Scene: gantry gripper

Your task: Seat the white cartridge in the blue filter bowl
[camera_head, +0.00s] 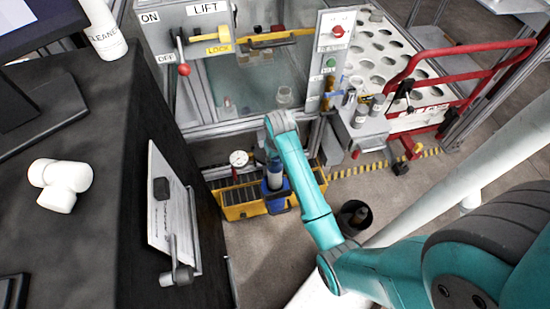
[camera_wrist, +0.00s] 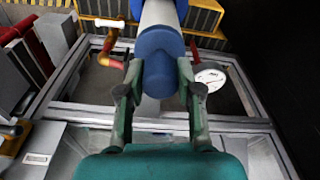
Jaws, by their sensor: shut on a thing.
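The white cartridge (camera_wrist: 158,14) is a white cylinder with a rounded blue end cap (camera_wrist: 160,62) facing the wrist camera. My gripper (camera_wrist: 160,74) is shut on this cap, one finger on each side. In the head view the cartridge (camera_head: 274,180) stands roughly upright at the blue filter bowl (camera_head: 278,204), in the yellow-framed unit. The bowl shows in the wrist view as blue edges (camera_wrist: 122,6) beside the cartridge's far end. Whether the cartridge's lower end is inside the bowl or just above it, I cannot tell.
A dial gauge (camera_head: 239,158) stands left of the bowl, near my gripper in the wrist view. A lift panel (camera_head: 207,40) with levers is behind. A dark cabinet (camera_head: 165,120) is at left, a red rail (camera_head: 455,55) at right, a dark round bin (camera_head: 354,216) on the floor.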

